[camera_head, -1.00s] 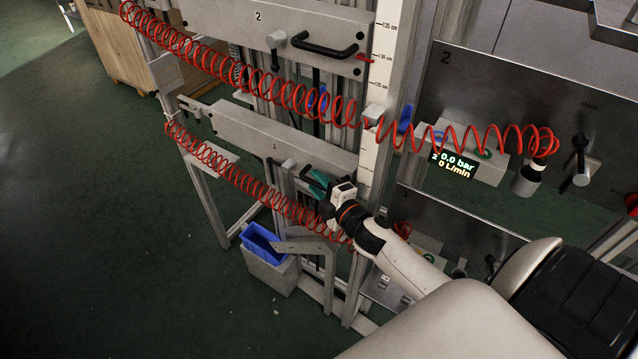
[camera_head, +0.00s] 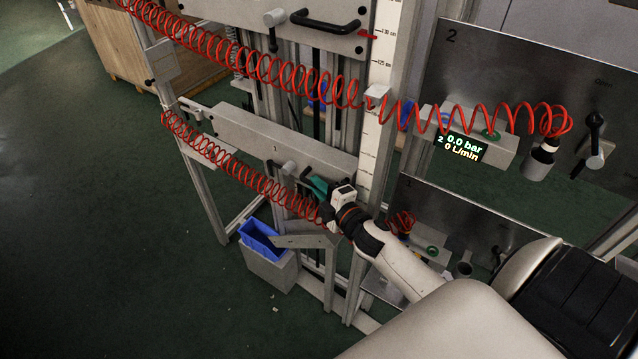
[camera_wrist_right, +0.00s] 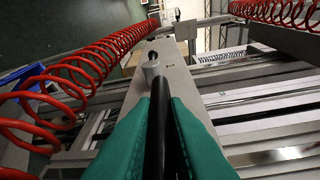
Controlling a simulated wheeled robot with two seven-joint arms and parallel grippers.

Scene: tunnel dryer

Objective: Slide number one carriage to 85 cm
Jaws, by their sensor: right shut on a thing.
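The number one carriage (camera_head: 255,135) is a long grey plate marked 1, on the lower part of the upright frame. My right gripper (camera_head: 317,187) has green fingers, shut around the carriage's black bar handle; the handle also shows between the fingers in the right wrist view (camera_wrist_right: 160,115). A grey clamp knob (camera_head: 289,168) stands beside the handle. The white vertical scale (camera_head: 372,140) runs along the plate's right end. Its lower figures are too small to read, and I cannot see the carriage's pointer against it. My left gripper is out of view.
The number two carriage (camera_head: 240,12) sits above, with a red pointer near 130. Red coiled hoses (camera_head: 235,168) hang in front of the frame. A blue bin (camera_head: 262,240) stands below. Control panels (camera_head: 480,75) with a display are at right. Floor at left is clear.

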